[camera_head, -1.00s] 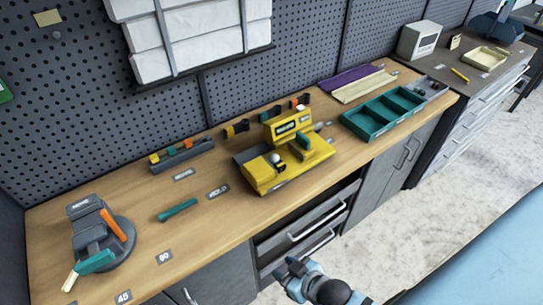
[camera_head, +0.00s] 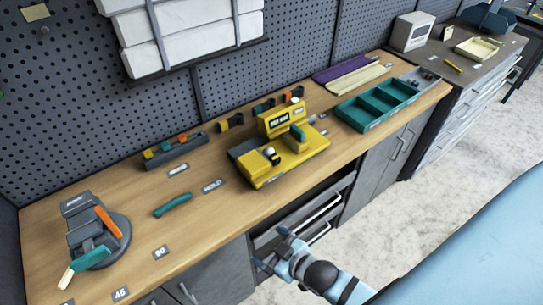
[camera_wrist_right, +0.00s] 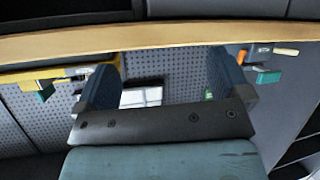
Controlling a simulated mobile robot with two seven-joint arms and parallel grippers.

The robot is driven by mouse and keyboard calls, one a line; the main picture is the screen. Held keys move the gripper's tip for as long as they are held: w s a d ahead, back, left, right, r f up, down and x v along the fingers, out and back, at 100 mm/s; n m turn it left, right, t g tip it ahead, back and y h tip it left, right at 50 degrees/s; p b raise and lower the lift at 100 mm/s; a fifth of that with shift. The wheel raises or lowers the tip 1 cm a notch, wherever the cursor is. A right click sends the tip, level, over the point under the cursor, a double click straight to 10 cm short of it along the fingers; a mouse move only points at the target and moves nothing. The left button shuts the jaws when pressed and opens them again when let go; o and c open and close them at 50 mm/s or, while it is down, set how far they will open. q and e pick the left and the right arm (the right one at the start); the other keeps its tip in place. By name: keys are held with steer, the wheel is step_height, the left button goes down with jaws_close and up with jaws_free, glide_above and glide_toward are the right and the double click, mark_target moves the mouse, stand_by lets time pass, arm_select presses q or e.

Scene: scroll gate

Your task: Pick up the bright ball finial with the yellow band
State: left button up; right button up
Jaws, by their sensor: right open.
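A small bright ball (camera_head: 268,152) sits on the left part of the yellow fixture (camera_head: 290,172) on the workbench, with a dark part beside it. It is too small to tell whether it has a yellow band. My right gripper (camera_head: 273,250) is open and empty in front of the bench edge, by the drawers, nearer than the fixture and apart from it. In the right wrist view both fingers (camera_wrist_right: 165,82) stand wide apart with nothing between them. Part of the yellow fixture (camera_wrist_right: 50,76) shows there at left, upside down. My left gripper is not in view.
A teal tray (camera_head: 380,105) with compartments stands right of the fixture. A teal handle (camera_head: 173,205) lies left of it. A grey tool rack (camera_head: 174,149) stands behind, and a grey round-based device (camera_head: 95,235) at far left. Bare bench (camera_head: 215,215) lies between.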

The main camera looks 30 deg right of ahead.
steer(key=w+a+r+n+g+y+b, duration=0.15)
steer(key=w+a+r+n+y, duration=0.35)
steer(key=n, duration=0.5)
steer(key=w+a+r+n+g+y+b, duration=0.1)
steer(key=w+a+r+n+g+y, duration=0.15)
steer(key=r+n+y, duration=0.5)
steer(key=w+a+r+n+g+y+b, duration=0.25)
steer(key=w+r+n+y, duration=0.35)
steer(key=n, duration=0.6)
steer(key=n+g+h+b, duration=0.4)
steer(key=n+g+h, duration=0.2)
steer(key=n+h, duration=1.55)
glide_above(271, 152)
steer(key=shift+m+h, duration=0.3)
steer(key=shift+m, duration=0.1)
steer(key=f, duration=0.5)
steer(key=shift+s+d+f, duration=0.15)
steer(key=shift+s+f, duration=0.05)
steer(key=shift+f, duration=0.45)
step_height(271, 152, down, 5)
steer(key=shift+w+p, duration=0.15)
steer(key=shift+p, duration=0.5)
steer(key=c, duration=1.3)
